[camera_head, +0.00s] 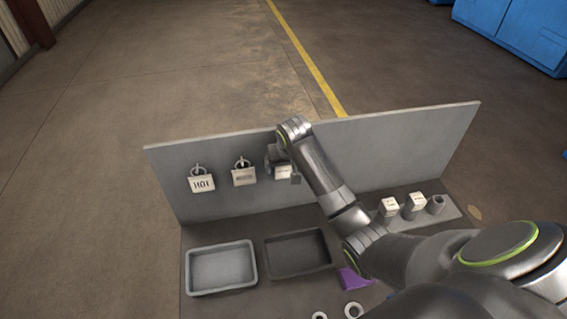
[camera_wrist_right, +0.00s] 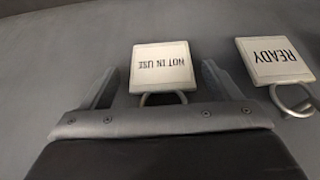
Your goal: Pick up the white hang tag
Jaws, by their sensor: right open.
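Several off-white hang tags hang by metal loops on a grey upright panel (camera_head: 390,140). The leftmost tag (camera_head: 201,185) has large dark lettering. The middle tag (camera_head: 243,177) reads READY in the right wrist view (camera_wrist_right: 274,60). The third tag (camera_head: 283,171), partly covered by my right gripper (camera_head: 284,174), reads NOT IN USE in the wrist view (camera_wrist_right: 161,68). My right gripper is open, its fingers (camera_wrist_right: 157,85) on either side of this tag with gaps at both sides. The tag's loop shows close to the gripper body. My left gripper is not in view.
Below the panel are a light grey tray (camera_head: 190,273) and a dark tray (camera_head: 297,234), both looking empty. A purple object (camera_head: 353,279) and white rings (camera_head: 353,310) lie near my arm. Labelled blocks (camera_head: 389,208) and a dark hollow piece (camera_head: 436,204) stand at right.

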